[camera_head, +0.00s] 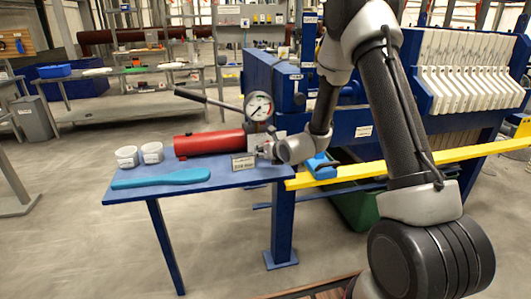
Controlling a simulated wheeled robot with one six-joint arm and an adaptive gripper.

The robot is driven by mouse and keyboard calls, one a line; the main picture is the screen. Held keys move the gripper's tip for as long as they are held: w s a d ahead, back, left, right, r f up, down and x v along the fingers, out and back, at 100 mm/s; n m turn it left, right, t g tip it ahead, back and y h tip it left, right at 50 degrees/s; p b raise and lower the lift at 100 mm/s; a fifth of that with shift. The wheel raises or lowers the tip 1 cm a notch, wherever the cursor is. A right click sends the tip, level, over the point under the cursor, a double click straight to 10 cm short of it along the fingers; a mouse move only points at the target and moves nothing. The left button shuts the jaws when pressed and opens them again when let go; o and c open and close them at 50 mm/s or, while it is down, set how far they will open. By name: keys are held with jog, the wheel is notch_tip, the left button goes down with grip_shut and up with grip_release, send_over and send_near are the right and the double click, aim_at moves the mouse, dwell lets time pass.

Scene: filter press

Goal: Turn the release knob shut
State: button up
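The hand pump stands on the blue table and has a red cylinder (208,143), a long lever (207,99) and a round pressure gauge (258,107). My arm comes in from the right, and my gripper (263,148) is at the pump's right end, just below the gauge. The release knob cannot be made out; the gripper and the pump's fittings overlap there. The fingers are too small to tell whether they are open, shut or touching the knob.
On the blue table (228,180) are two white cups (126,156) (152,152), a turquoise scraper (160,178) and a small label sign (243,162). A yellow rail (400,164) and the blue press frame (268,82) stand to the right.

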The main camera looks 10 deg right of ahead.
jog(key=v, duration=1.2)
